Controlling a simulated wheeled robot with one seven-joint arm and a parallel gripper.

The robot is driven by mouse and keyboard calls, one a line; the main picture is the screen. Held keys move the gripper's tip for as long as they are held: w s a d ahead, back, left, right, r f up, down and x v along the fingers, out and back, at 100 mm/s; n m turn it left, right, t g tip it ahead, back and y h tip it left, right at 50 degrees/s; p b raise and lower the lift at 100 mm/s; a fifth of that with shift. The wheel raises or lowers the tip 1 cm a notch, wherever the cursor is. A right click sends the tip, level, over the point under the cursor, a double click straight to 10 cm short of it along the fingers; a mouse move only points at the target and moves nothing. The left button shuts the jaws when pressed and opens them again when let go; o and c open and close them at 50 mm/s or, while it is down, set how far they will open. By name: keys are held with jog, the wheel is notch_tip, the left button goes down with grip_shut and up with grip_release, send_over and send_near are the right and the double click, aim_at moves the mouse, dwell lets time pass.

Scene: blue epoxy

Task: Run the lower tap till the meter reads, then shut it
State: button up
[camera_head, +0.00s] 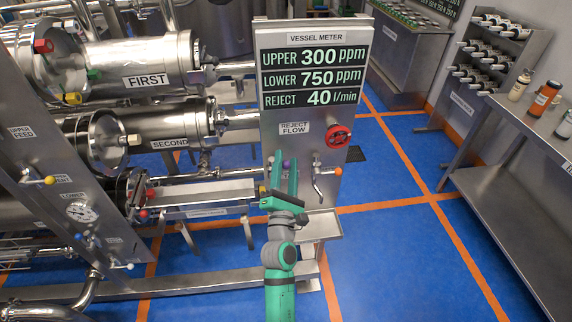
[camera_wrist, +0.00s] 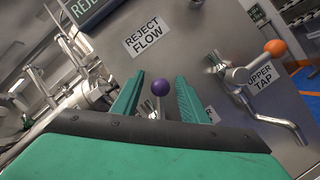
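The vessel meter (camera_head: 313,75) reads UPPER 300 ppm, LOWER 750 ppm and REJECT 40 l/min. My gripper (camera_head: 284,168) is in front of the steel panel below it, open.
A red handwheel (camera_head: 338,136) sits beside the REJECT FLOW label (camera_head: 294,128), above the taps. A small steel shelf (camera_head: 322,225) juts out below them. Steel vessels and pipes fill the left. Blue floor (camera_head: 400,240) is clear to the right, before a steel bench (camera_head: 520,190).

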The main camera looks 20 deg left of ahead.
jog(key=shift+f, duration=0.1)
jog(key=v, duration=1)
jog(key=shift+s, duration=0.35)
jog(key=shift+d+f, duration=0.15)
jog(key=s+d+f+m+g+h, duration=0.1)
jog(key=s+d+f+m+h, duration=0.1)
jog(key=s+d+f+m, duration=0.45)
jog(key=s+d+f+m+g+h, duration=0.15)
jog(key=s+f+m, duration=0.25)
jog(key=s+m, duration=0.55)
jog(key=s+d+m+g, duration=0.1)
jog(key=s+d+m, duration=0.3)
jog(key=s, duration=0.6)
jog(key=s+d+f+m+g+h, duration=0.1)
jog(key=s+d+m, duration=0.3)
jog(key=s+m, duration=0.5)
jog(key=shift+s+g, duration=0.7)
jog(key=shift+g, duration=0.05)
jog(key=shift+f+h, duration=0.1)
jog(key=shift+h, duration=0.15)
jog(key=shift+c, duration=0.6)
